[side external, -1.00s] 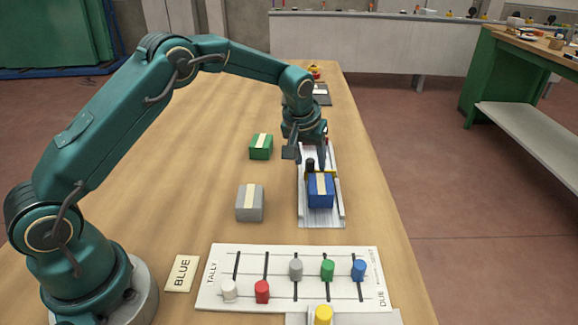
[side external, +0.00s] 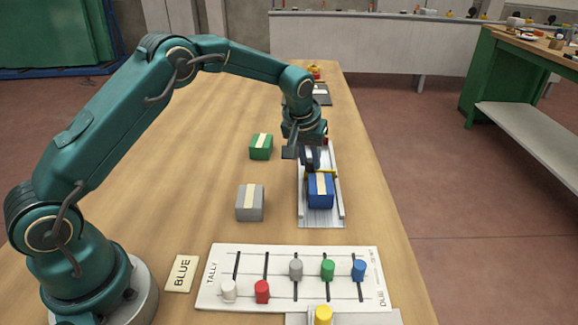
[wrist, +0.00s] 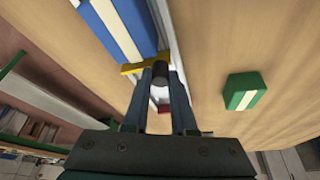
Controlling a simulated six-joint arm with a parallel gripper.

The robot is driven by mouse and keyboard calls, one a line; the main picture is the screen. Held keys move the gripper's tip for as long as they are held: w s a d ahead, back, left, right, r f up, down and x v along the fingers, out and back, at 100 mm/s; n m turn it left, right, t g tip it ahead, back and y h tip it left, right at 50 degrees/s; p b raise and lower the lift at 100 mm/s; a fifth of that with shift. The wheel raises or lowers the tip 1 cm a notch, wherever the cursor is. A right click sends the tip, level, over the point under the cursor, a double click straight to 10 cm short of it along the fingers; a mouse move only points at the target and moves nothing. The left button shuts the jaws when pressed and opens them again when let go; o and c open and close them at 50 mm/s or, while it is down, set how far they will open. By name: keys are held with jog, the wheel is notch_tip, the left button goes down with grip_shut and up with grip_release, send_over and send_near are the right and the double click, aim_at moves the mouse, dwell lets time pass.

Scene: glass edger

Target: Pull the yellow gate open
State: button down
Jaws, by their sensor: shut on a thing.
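The yellow gate (side external: 327,171) is a thin bar across the pale channel, against the far side of the blue block. In the wrist view the gate (wrist: 131,69) lies beside the blue block (wrist: 121,25), with a dark round knob (wrist: 160,72) at its end. My gripper (side external: 311,162) points down over the channel. In the wrist view its two fingers (wrist: 160,78) are closed on either side of the knob and hold it. The blue block (side external: 320,189) with a cream stripe sits in the channel. The fingers partly hide the knob in the side view.
A green block (side external: 261,147) and a grey block (side external: 250,203) stand left of the channel (side external: 321,222). A red block (wrist: 163,107) lies in the channel beyond the gate. A tally board (side external: 211,290) with coloured pegs and a BLUE card (side external: 181,273) lie in front.

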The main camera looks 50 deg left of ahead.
dwell(0.7)
jog(key=shift+w+d, duration=1.25)
jog(key=c, duration=0.7)
grip_release()
jog(key=shift+r, duration=0.1)
jog(key=shift+v, duration=2.5)
